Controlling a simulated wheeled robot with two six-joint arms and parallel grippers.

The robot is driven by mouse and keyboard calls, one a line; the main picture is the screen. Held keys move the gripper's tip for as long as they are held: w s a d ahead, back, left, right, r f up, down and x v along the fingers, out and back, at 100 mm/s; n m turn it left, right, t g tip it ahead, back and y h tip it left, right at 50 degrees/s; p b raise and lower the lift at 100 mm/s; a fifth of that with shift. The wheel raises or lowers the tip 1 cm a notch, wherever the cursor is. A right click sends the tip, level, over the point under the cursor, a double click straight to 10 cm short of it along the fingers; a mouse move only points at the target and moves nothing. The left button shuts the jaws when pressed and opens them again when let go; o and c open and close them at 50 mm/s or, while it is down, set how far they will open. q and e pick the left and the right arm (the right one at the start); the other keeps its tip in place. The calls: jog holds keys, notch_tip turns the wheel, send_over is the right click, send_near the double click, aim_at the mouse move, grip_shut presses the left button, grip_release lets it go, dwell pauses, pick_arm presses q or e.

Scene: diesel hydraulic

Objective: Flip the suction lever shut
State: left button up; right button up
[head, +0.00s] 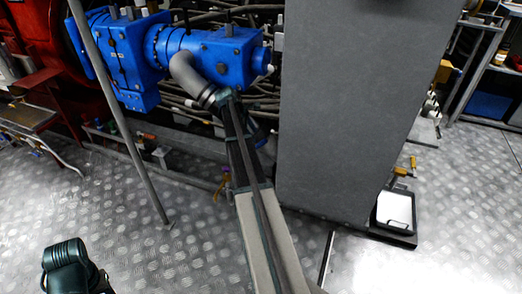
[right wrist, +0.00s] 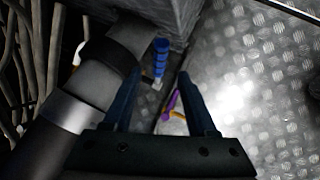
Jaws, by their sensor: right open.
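My right gripper (head: 226,97) reaches up to the grey elbow pipe (head: 185,70) below the blue pump (head: 205,52); in the head view its fingertips are hard to make out. In the right wrist view my right gripper (right wrist: 156,76) has its two dark fingers apart, with nothing held between them. A blue-handled lever (right wrist: 160,58) stands beyond and between the fingertips, apart from them. A purple handle with yellow parts (right wrist: 172,104) shows lower down between the fingers. I cannot tell which one is the suction lever.
The pipe with a dark band and silver ring (right wrist: 72,108) runs close beside the left finger. A large grey cabinet (head: 345,100) stands right of my right arm. A thin grey post (head: 120,115) rises at the left. Tread-plate floor (head: 110,200) lies open in front.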

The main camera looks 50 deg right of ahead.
aim_at(261, 144)
jog(key=b+x, duration=0.7)
jog(key=x, duration=0.2)
jog(key=shift+f, duration=0.1)
grip_shut()
dwell(1.2)
